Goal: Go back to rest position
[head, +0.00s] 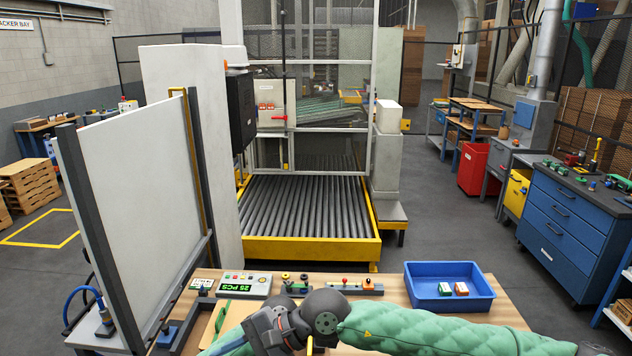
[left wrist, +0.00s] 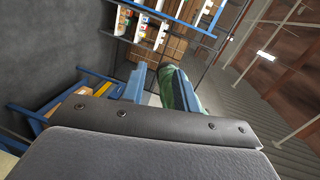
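In the left wrist view, my left gripper (left wrist: 157,85) shows two blue fingers standing apart. No held object shows between them. A green padded part, which seems to be one of my arms, shows behind the right finger. In the head view, a green padded arm of mine comes in from the right along the bottom edge, over the front of the wooden workbench (head: 395,293). It reaches a dark grey joint, with more green sleeve at lower left. Neither gripper can be made out in the head view.
On the bench are a blue tray (head: 420,297) with small boxes, a counter panel (head: 245,284) and a row of knobs. A white board (head: 135,170) stands at left. A roller conveyor (head: 305,208) lies beyond. Blue drawers (head: 565,220) stand at right. The floor between is clear.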

